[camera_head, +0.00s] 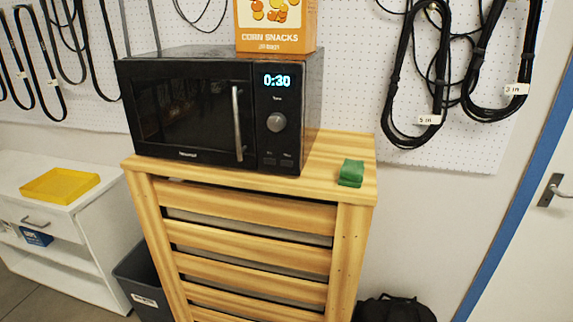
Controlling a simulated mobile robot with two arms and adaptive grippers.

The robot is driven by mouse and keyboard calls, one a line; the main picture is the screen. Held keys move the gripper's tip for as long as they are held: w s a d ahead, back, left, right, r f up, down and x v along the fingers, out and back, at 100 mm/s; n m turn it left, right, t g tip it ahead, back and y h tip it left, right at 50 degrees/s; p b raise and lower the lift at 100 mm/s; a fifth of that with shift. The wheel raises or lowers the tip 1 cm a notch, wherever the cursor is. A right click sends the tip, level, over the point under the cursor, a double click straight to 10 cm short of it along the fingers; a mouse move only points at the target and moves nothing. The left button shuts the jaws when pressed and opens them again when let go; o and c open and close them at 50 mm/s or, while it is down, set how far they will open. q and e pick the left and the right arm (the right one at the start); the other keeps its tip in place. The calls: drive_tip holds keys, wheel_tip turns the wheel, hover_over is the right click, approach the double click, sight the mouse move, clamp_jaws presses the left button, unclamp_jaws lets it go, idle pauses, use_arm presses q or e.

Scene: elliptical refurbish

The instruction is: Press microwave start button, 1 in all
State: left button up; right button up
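A black microwave (190,112) stands on top of a wooden slatted cabinet (255,215) in the head view. Its door is shut, with a vertical silver handle (237,124). The control panel is on its right side. The lit display (277,80) reads 0:30. A round grey knob (276,122) sits below the display. Two small dark buttons are at the bottom of the panel, a left one (269,159) and a right one (287,161); their labels are too small to read. Neither of my grippers is in view.
An orange corn snacks box (276,26) stands on the microwave. A green folded cloth (351,173) lies on the cabinet top, right of the microwave. Black cables hang on the pegboard behind. A yellow tray (60,185) rests on a white unit at left. The space before the microwave is clear.

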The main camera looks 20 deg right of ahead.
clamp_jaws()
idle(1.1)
